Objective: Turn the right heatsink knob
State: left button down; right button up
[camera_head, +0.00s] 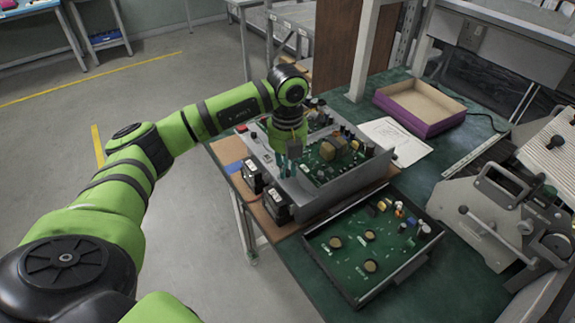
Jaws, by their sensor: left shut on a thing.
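A grey metal chassis (345,193) with a green circuit board stands on the bench. Two dark heatsink blocks sit along its near left side: the left heatsink (251,177) and the right heatsink (277,207). My left gripper (286,168) points down from above at the chassis wall, just behind the right heatsink. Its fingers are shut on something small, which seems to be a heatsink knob. The knob is hidden by the fingers, so its angle cannot be told. My right gripper is not in view.
An open tray with a green board (352,247) lies in front right of the chassis. A purple-sided box (421,105) and white paper (396,140) lie behind it. A grey metal machine (500,215) stands at the right. Green bench top (355,110) shows between them.

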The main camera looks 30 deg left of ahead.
pick_arm(q)
jog(key=n, duration=0.6)
jog(key=shift+p, duration=0.4)
jog(key=n+p, duration=0.1)
jog(key=n, duration=0.5)
jog(key=shift+n, duration=0.4)
jog(key=n+p, duration=0.2)
jog(key=n, duration=0.4)
jog(key=shift+s+p, duration=0.1)
jog(key=shift+p, duration=0.2)
jog(key=n+p, duration=0.2)
jog(key=n, duration=0.3)
jog(key=shift+f+n, duration=0.1)
jog(key=shift+n, duration=0.3)
jog(key=c, duration=1.2)
grip_release()
